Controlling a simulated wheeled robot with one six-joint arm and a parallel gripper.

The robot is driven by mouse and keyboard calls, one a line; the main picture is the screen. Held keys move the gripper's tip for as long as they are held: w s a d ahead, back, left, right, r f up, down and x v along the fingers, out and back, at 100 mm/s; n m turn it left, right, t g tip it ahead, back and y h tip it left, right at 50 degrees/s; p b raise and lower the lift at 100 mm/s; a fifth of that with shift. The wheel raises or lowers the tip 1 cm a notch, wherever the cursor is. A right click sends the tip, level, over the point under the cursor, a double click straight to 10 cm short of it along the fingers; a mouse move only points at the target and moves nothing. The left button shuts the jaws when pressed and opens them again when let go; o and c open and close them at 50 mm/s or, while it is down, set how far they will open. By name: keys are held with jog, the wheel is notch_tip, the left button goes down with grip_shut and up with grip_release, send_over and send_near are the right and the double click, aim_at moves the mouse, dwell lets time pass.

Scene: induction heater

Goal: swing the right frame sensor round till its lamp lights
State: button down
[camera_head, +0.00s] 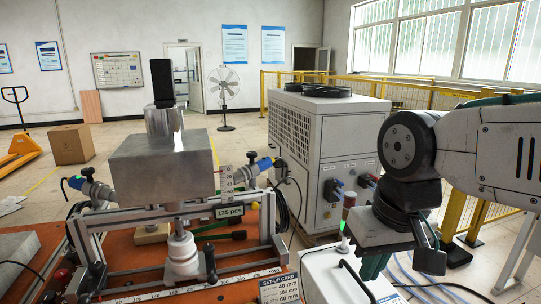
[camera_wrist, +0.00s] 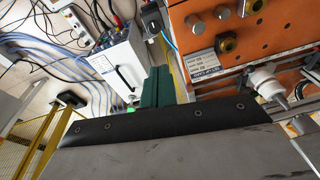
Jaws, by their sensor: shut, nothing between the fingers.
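The right frame sensor (camera_head: 262,166) is a metal barrel with a blue end, mounted on the right side of the metal frame (camera_head: 240,226). A small red spot shows near its inner end; I cannot tell for sure whether its lamp is lit. The left sensor (camera_head: 92,187) has a blue end and a green glow. A large metal block (camera_head: 163,165) sits between them. My gripper (camera_head: 373,265) is right of the frame, apart from the sensor, above the white box. In the wrist view its green fingers (camera_wrist: 158,87) are together and empty. The sensor is not identifiable there.
The orange table (camera_head: 50,236) carries the frame and a set-up card (camera_head: 279,289). A white box with a black handle (camera_head: 330,275) stands right of the table. A large chiller cabinet (camera_head: 325,150) stands behind. Cables run from the sensors and over the floor.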

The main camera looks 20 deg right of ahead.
jog(key=w+a+r+m+t+y, duration=0.1)
jog(key=w+r+m+t, duration=0.2)
jog(key=w, duration=0.5)
jog(key=w+a+r+m+t+y, duration=0.1)
jog(key=w+r+m, duration=0.3)
jog(key=w, duration=0.4)
jog(key=m+t, duration=0.3)
jog(key=m, duration=0.3)
send_near(272, 162)
notch_tip(272, 162, down, 5)
jog(key=w, duration=0.1)
jog(key=w+a, duration=0.1)
jog(key=w, duration=0.2)
jog(key=shift+a+f, duration=0.2)
jog(key=shift+a, duration=0.1)
jog(key=shift+w+f, duration=0.1)
jog(key=shift+w, duration=0.85)
jog(key=shift+s, duration=0.1)
